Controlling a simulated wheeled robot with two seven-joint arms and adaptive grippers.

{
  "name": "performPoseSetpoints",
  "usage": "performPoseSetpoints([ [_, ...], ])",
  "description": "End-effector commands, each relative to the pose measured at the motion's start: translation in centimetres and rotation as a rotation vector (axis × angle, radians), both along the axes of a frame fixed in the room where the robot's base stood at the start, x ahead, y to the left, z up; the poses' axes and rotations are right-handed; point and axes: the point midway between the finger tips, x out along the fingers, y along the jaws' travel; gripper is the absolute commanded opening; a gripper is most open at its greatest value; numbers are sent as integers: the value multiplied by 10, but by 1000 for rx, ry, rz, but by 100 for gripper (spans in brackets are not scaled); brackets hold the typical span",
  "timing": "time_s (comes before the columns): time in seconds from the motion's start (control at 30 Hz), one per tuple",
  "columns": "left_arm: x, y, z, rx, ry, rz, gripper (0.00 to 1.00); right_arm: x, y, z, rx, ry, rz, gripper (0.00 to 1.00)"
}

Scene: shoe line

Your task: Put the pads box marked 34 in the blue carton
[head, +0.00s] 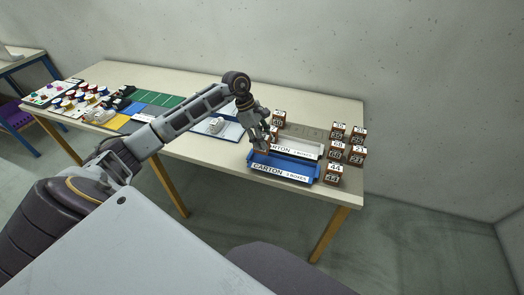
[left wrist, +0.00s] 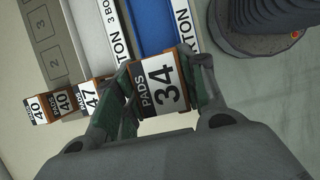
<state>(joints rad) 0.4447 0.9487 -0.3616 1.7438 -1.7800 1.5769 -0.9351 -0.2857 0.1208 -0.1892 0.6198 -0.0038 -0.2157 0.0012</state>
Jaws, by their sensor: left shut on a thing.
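The pads box marked 34 (left wrist: 162,88) is brown with a white and black label, and shows large in the left wrist view. My left gripper (left wrist: 158,92) is shut on it, a finger on each side. In the head view my left gripper (head: 264,140) is at the left end of the cartons and mostly hides the box. The blue carton (head: 254,160) lies along the front of the table, its label reading CARTON. In the left wrist view the blue carton (left wrist: 155,25) is just beyond the held box. Whether the box touches it I cannot tell. My right gripper is not in view.
A white carton (head: 315,149) lies directly behind the blue one. Several numbered boxes (head: 337,153) stand right of the cartons. Boxes marked 40 (left wrist: 62,101) and 47 (left wrist: 89,98) stand near the gripper. A green mat (head: 155,98) and shoe parts fill the table's left.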

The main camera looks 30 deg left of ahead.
Motion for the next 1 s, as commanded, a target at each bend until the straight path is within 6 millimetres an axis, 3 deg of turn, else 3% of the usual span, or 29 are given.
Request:
performPoseSetpoints([
  [0.2,0,0,-20,-1,-1,0,16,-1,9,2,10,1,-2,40],
  [0.4,0,0,-22,0,-2,1,16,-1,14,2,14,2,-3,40],
  [0.63,0,0,-25,0,-1,0,16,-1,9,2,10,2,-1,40],
  [1.0,0,0,-57,-1,-2,1,16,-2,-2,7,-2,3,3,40],
])
